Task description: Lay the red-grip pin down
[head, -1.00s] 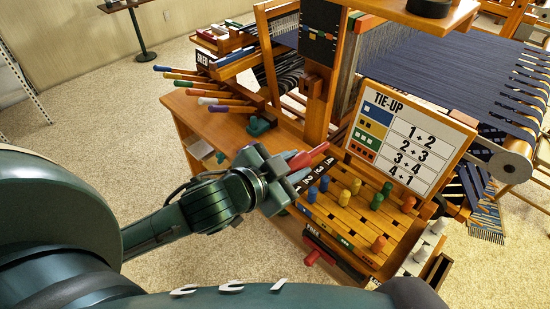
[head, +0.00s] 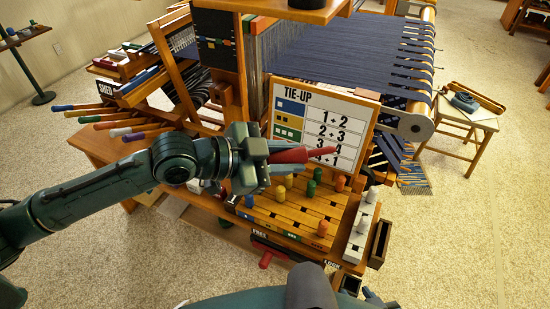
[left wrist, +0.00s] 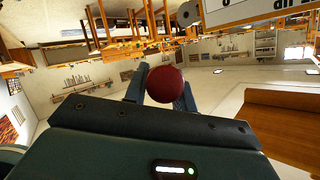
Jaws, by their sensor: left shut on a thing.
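The red-grip pin (head: 288,155) is in my left gripper (head: 282,162) in the head view. It lies roughly level, with its thin red end pointing right, in front of the lower part of the tie-up board. My left gripper is shut on it, above the slatted peg board (head: 285,218). In the left wrist view the pin's round dark red end (left wrist: 165,84) shows between the two fingers, and the rest of it is hidden. I cannot make out my right gripper.
The tie-up board (head: 325,122) stands behind the peg board, which holds blue, yellow, green and orange pegs. A pale rack (head: 358,232) with white pegs and a dark open box (head: 380,243) are at the right. Coloured handles (head: 110,118) stick out at the left.

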